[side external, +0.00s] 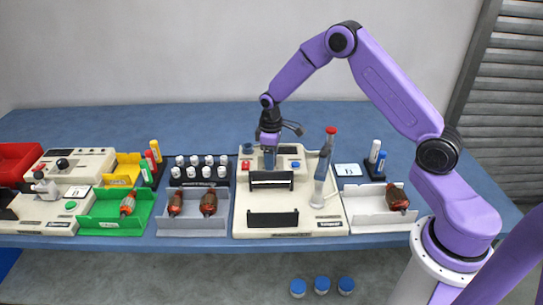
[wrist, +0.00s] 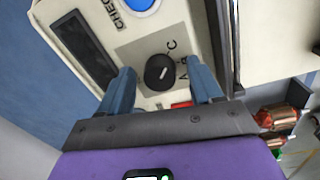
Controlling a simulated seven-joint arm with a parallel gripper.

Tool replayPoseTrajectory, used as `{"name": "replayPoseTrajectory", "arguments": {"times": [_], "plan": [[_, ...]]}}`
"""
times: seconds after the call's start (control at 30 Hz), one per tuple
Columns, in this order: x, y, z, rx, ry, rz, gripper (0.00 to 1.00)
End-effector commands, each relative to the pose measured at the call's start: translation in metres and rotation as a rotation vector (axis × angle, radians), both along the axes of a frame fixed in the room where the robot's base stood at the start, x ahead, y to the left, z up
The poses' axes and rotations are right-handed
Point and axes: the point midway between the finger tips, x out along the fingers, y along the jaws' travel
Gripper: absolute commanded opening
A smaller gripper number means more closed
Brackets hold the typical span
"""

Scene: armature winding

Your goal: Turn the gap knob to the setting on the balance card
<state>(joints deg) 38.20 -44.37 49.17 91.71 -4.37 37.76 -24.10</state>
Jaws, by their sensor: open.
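The gap knob (wrist: 159,72) is black and round with a white pointer mark, on a grey plate lettered A and C; part of the lettering is hidden. My gripper (wrist: 160,67) is open, with one blue finger on each side of the knob; I cannot tell if they touch it. In the side external view my gripper (side external: 269,156) points down over the back of the white machine (side external: 320,217) and hides the knob. A white card (side external: 348,170) with a dark mark lies right of the machine, and another card (side external: 77,192) lies at the left; neither mark is clearly readable.
A blue button (wrist: 139,5) and a dark display (wrist: 85,47) sit beside the knob. A red-topped post (side external: 328,145) stands right of my gripper.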

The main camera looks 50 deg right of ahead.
Motion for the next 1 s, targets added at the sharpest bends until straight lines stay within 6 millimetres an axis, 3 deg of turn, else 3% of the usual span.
{"name": "replayPoseTrajectory", "arguments": {"times": [0.13,0.3,0.67,1.0], "plan": [[0.0000,0.0000,0.0002,0.000,0.000,0.000,0.61],[0.0000,0.0000,0.0003,0.000,0.000,0.000,0.09],[0.0000,0.0006,0.0005,0.000,0.001,-0.045,0.09],[-0.0004,0.0013,0.0004,0.000,0.003,-0.276,0.09]]}}
